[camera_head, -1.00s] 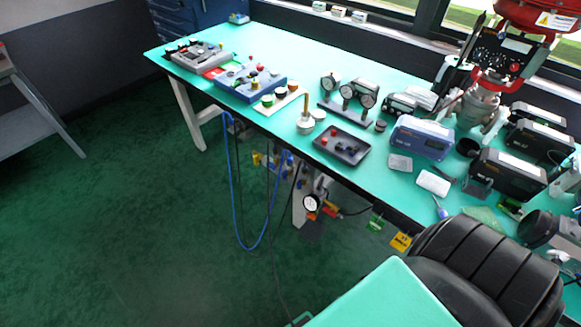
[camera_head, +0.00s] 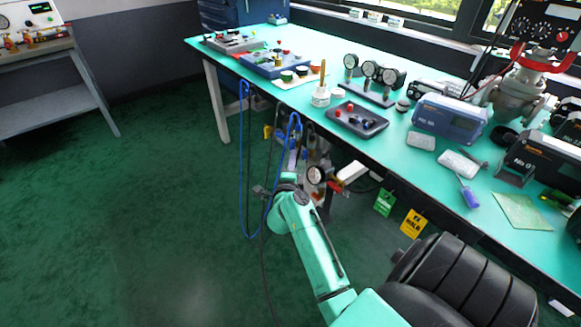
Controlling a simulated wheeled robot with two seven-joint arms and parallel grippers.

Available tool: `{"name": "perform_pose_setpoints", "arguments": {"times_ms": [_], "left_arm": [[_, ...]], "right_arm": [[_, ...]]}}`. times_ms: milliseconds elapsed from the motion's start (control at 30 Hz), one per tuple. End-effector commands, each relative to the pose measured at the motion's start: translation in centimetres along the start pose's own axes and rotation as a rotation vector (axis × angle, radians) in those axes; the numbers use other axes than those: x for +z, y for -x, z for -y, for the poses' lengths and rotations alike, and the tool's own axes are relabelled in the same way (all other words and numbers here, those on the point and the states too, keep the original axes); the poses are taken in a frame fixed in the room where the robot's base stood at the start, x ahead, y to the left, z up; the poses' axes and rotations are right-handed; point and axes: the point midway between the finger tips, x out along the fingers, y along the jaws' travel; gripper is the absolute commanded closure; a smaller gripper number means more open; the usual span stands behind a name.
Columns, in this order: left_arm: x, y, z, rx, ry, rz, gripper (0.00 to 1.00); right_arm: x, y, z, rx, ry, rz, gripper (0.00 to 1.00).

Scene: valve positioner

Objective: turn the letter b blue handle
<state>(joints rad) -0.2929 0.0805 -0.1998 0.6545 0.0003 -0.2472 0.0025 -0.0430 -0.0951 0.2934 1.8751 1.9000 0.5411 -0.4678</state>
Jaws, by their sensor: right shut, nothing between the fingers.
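My right arm reaches up from the bottom of the view, and its dark right gripper (camera_head: 260,191) is over the floor in front of the table's underside. It is small in view, shut and empty. Beneath the table is a cluster of piping and small valves (camera_head: 296,160), with blue parts among it. My arm partly hides this cluster. I cannot make out a letter b or tell which part is the blue handle. A round gauge (camera_head: 316,175) is at the right of the cluster, beside a white and red part (camera_head: 350,174). My left gripper is not in view.
Blue hoses (camera_head: 241,150) hang from the green table (camera_head: 320,60) to near the gripper. Green (camera_head: 384,202) and yellow (camera_head: 413,223) tags hang from its front edge. A grey bench (camera_head: 45,95) stands at the left. The green floor between is clear.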

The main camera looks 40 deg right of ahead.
Motion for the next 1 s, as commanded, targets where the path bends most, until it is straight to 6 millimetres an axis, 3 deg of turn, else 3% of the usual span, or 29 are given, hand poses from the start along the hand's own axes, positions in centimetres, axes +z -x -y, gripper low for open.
{"name": "perform_pose_setpoints", "arguments": {"times_ms": [100, 267, 667, 1000], "left_arm": [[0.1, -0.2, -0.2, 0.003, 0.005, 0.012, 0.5], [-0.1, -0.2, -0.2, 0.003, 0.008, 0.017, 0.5], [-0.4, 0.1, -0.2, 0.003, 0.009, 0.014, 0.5], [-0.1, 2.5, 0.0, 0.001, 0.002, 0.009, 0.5]], "right_arm": [[0.1, -2.2, -0.1, -0.003, 0.001, 0.001, 1.0], [0.0, -3.8, -0.1, -0.001, 0.001, 0.001, 1.0], [0.1, -3.9, 0.1, 0.002, 0.003, 0.002, 1.0], [0.2, -4.0, 0.4, 0.038, 0.039, 0.002, 1.0]]}}
